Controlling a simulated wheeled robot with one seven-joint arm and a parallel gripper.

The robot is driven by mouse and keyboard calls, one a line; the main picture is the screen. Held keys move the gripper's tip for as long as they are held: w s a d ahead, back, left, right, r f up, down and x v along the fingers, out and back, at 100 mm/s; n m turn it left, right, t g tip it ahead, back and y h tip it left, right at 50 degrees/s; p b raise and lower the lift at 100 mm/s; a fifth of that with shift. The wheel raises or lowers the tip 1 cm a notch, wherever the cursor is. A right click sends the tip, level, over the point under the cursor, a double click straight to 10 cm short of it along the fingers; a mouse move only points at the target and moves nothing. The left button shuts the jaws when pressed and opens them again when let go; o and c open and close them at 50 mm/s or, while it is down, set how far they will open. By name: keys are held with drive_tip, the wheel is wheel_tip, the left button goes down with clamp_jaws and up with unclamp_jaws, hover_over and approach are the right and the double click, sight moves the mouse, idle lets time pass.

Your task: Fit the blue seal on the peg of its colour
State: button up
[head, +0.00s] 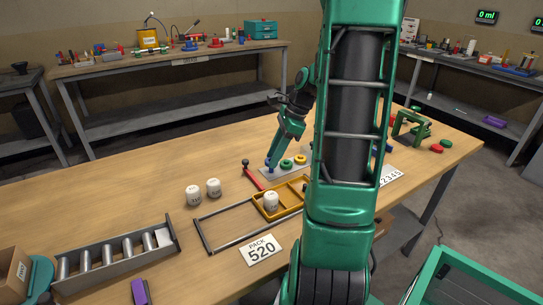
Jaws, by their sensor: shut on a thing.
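My gripper (269,162) is small and far off in the head view, at the lower end of my green forearm. It points down at the left end of a grey plate (272,175) on the table. It is shut on the blue seal (268,167), of which only a small blue patch shows. The blue peg cannot be told apart from it, so I cannot tell whether the seal is around the peg. A green ring (286,164) and a yellow ring (300,159) sit on the plate to the right of my gripper.
A red-handled tool (252,177) lies left of the plate. White drums (194,195), a yellow tray (262,208) and a roller rack (118,262) are nearer. A green stand (409,122) and a red ring (437,149) are at right. My arm hides the table's middle.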

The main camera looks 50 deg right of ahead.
sight(274, 172)
drive_tip(key=shift+f, duration=1.65)
idle(1.4)
drive_tip(key=o, duration=1.6)
drive_tip(key=shift+r, duration=0.1)
drive_tip(key=shift+r, duration=2.75)
